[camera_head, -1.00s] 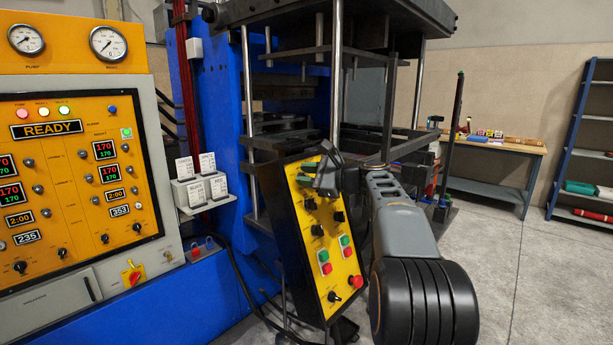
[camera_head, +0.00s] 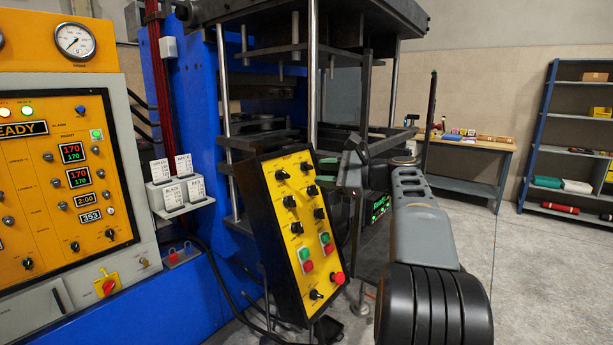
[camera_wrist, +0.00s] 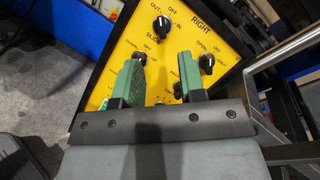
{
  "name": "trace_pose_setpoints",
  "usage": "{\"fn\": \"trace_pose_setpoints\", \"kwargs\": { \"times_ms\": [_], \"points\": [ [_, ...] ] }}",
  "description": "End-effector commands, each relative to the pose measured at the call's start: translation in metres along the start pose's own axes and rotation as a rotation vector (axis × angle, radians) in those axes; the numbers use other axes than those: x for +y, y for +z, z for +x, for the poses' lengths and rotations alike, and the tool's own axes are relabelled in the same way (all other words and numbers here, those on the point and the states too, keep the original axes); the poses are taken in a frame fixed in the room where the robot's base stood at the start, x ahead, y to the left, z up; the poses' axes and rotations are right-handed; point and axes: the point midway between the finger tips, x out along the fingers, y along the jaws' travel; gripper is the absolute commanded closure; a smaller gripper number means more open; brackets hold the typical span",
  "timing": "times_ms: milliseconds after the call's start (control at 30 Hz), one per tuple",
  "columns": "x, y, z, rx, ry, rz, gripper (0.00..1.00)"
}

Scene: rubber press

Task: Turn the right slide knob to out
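The right slide knob (camera_wrist: 162,26) is a black knob with a pale mark on a yellow panel (camera_wrist: 236,46), between the labels OUT, OFF and IN. I cannot tell firmly which label it points at. In the head view it appears to be the top left knob (camera_head: 282,174) of the tilted yellow panel (camera_head: 302,241). My gripper (camera_wrist: 161,62) has two green fingers, spread apart with nothing between them. In the wrist view the knob lies beyond the fingertips, near the middle of the gap. In the head view my gripper (camera_head: 350,167) is right of the panel.
A second knob (camera_wrist: 206,62) is close to the right finger, and a third (camera_wrist: 138,58) is partly hidden by the left finger. A red button (camera_head: 337,278) sits low on the panel. Press columns (camera_head: 313,80) stand behind. Open floor is at the right.

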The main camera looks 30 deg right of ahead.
Motion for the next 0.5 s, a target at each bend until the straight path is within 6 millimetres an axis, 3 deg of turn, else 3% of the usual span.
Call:
{"fn": "trace_pose_setpoints", "kwargs": {
  "times_ms": [200, 500],
  "points": [
    [0.000, -0.001, -0.022, 0.001, -0.001, 0.000, 0.63],
    [0.000, 0.000, -0.027, 0.001, 0.000, 0.000, 0.63]
  ]
}}
